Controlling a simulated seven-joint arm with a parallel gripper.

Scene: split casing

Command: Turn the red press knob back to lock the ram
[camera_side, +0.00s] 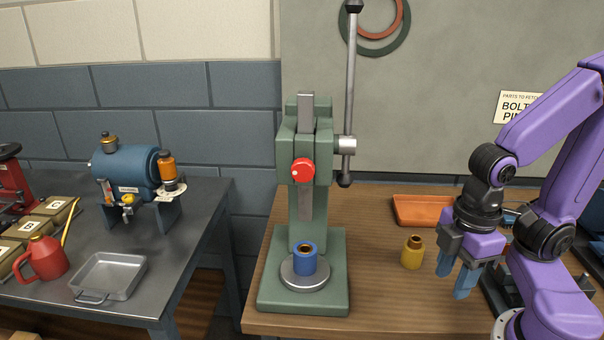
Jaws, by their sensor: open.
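The red press knob (303,170) sits on the front of the green press (308,225), with a small white mark on its upper left face. The grey ram (306,205) shows as a vertical bar above and below the knob. Its lower end is above a blue cylinder with a brass-coloured bore (305,262), which stands on the round grey plate (291,283) of the press base. My gripper (456,283) is open and empty, pointing down over the right part of the wooden bench, well to the right of the knob and touching nothing visible.
The long press lever (350,75) stands upright right of the press head. A yellow bottle-shaped part (413,252) stands between the press and my gripper. An orange tray (425,211) lies behind it. A separate dark table at left holds a blue tank (126,165), a red can and a metal tray.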

